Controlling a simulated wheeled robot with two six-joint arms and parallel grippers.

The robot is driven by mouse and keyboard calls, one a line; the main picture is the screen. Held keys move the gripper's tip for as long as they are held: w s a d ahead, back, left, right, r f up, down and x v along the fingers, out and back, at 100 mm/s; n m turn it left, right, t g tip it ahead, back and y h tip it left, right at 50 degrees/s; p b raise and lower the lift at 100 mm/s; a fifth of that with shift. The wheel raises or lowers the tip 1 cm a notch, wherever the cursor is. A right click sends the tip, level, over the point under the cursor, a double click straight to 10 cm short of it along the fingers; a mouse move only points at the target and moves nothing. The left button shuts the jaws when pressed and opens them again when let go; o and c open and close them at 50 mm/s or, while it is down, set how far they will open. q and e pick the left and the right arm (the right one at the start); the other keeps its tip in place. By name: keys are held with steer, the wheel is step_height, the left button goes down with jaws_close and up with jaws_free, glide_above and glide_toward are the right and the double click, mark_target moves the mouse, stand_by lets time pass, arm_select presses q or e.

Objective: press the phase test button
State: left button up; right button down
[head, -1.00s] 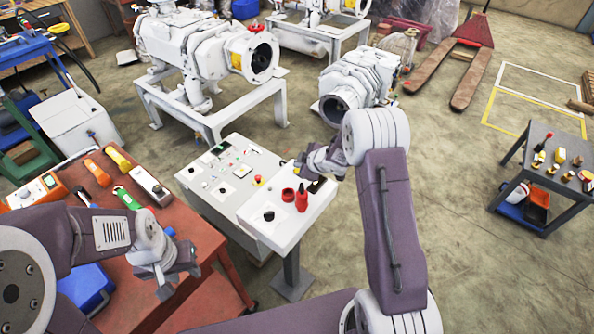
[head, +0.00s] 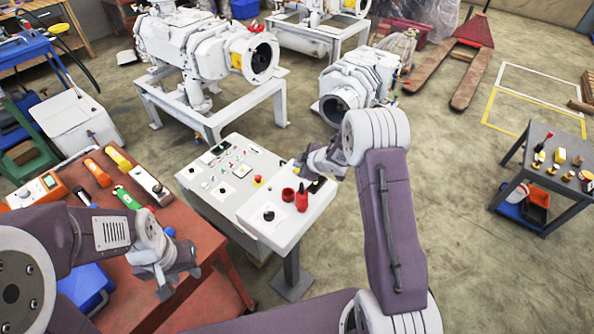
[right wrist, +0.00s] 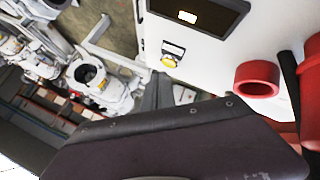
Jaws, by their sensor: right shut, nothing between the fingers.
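The white control console (head: 232,207) stands in the middle of the head view, with small buttons, a red emergency stop (head: 258,180) and black knobs on its sloped top. My right gripper (head: 301,169) is shut and empty over the far right part of the console, hiding some of its top. In the right wrist view a yellow round button (right wrist: 169,61) sits below a dark display (right wrist: 200,14). A dark part of my gripper fills the bottom of that view. I cannot read which button is the phase test. My left gripper (head: 178,280) is open and empty near the red table.
A red ring (head: 287,195) and a red tool (head: 302,198) are on the console's right end. The red table (head: 140,285) on the left holds several hand tools and meters. White pumps (head: 205,55) stand behind. A small grey table (head: 545,185) is at the right.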

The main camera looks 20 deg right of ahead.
steer(key=shift+f, duration=0.35)
steer(key=shift+f+b, duration=0.5)
steer(key=shift+b, duration=0.05)
stand_by(0.3)
steer(key=shift+r, duration=0.1)
steer(key=shift+r+p, duration=0.8)
steer(key=shift+p, duration=0.1)
step_height(320, 180, up, 5)
steer(key=p, duration=0.5)
steer(key=shift+r, duration=0.1)
stand_by(0.4)
